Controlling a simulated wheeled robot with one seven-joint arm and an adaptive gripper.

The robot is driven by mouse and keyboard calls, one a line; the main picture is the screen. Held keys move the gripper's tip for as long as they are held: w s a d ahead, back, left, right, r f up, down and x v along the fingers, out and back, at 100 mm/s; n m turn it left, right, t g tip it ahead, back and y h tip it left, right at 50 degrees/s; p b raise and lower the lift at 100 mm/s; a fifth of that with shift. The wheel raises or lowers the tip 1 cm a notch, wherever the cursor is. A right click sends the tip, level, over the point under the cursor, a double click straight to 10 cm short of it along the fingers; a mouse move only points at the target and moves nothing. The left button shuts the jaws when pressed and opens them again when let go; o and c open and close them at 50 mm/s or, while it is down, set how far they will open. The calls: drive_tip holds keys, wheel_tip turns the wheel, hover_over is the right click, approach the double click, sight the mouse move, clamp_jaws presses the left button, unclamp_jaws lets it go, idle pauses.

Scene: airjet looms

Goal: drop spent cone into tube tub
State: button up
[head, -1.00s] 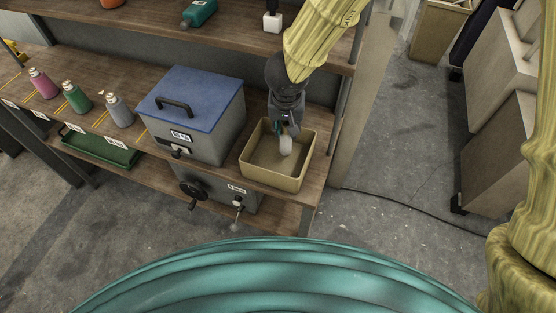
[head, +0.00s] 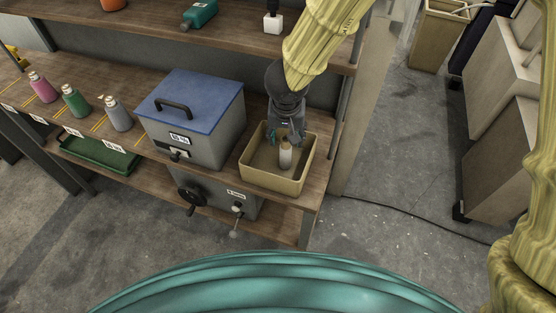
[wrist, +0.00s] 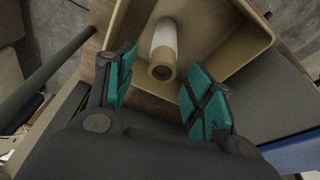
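The spent cone (head: 286,157), white with a tan end, is inside the tan tube tub (head: 272,182) at the right end of the bench. In the wrist view the cone (wrist: 164,45) shows beyond my fingertips, its hollow tan end facing the camera, against the inside of the tub (wrist: 222,25). My gripper (head: 285,138) is over the tub, just above the cone. In the wrist view my gripper (wrist: 163,88) has its teal-padded fingers spread wide, with nothing between the pads. Whether the cone rests on the tub floor is hard to tell.
A grey box with a blue lid (head: 192,105) stands close left of the tub. Several bottles (head: 75,100) stand further left above a green tray (head: 100,153). A shelf (head: 235,35) runs behind.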

drive_tip(key=v, duration=1.2)
idle(0.3)
drive_tip(key=shift+f, duration=0.1)
idle(0.4)
